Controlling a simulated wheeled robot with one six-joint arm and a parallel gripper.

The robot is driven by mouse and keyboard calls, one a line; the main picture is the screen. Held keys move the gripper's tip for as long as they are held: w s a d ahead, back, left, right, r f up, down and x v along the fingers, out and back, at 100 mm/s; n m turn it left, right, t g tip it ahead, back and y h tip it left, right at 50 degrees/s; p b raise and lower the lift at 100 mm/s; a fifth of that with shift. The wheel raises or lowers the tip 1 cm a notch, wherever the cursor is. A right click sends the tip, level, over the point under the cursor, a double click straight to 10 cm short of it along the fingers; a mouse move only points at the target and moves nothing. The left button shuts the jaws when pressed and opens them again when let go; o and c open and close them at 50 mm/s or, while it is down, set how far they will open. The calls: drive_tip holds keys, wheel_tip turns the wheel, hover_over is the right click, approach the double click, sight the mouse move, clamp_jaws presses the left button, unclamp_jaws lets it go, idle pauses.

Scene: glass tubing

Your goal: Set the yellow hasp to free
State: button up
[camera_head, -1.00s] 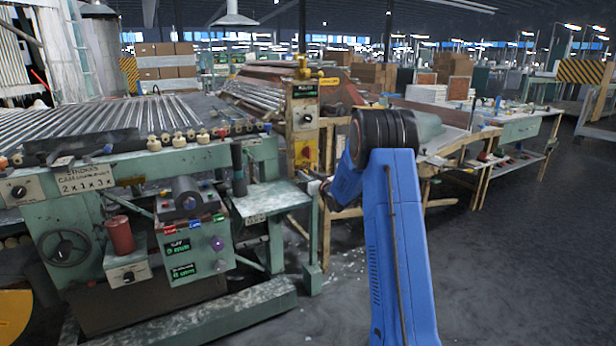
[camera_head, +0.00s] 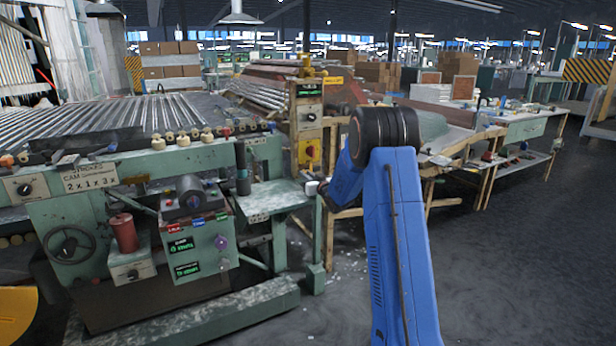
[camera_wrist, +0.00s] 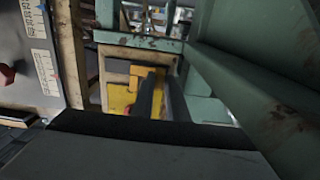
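A yellow part (camera_wrist: 119,97), which looks like the yellow hasp, shows near the middle of the wrist view, inside a pale frame. A dark bar crosses its right side; I cannot tell whether it belongs to the hasp or to my gripper. In the head view, a yellow panel (camera_head: 309,153) with a red piece sits on the wooden post; I cannot tell if it is the same part. My blue arm reaches toward the post, with its far end partly hidden behind its own links. My gripper's fingers are not clearly seen, nor whether they touch anything.
A green machine (camera_head: 190,150) with rollers, knobs and a handwheel stands at left. A small green shelf (camera_head: 272,198) is near the post. Green beams (camera_wrist: 245,90) close in on the wrist view's right. Workbenches (camera_head: 520,128) stand at right; the floor (camera_head: 510,280) there is clear.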

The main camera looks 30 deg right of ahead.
drive_tip(key=o, duration=0.3)
drive_tip(key=shift+a, duration=0.2)
drive_tip(key=shift+s, duration=0.1)
drive_tip(key=s, duration=1.7)
drive_tip(key=shift+d, duration=0.3)
drive_tip(key=shift+s, duration=0.1)
drive_tip(key=shift+r, duration=0.1)
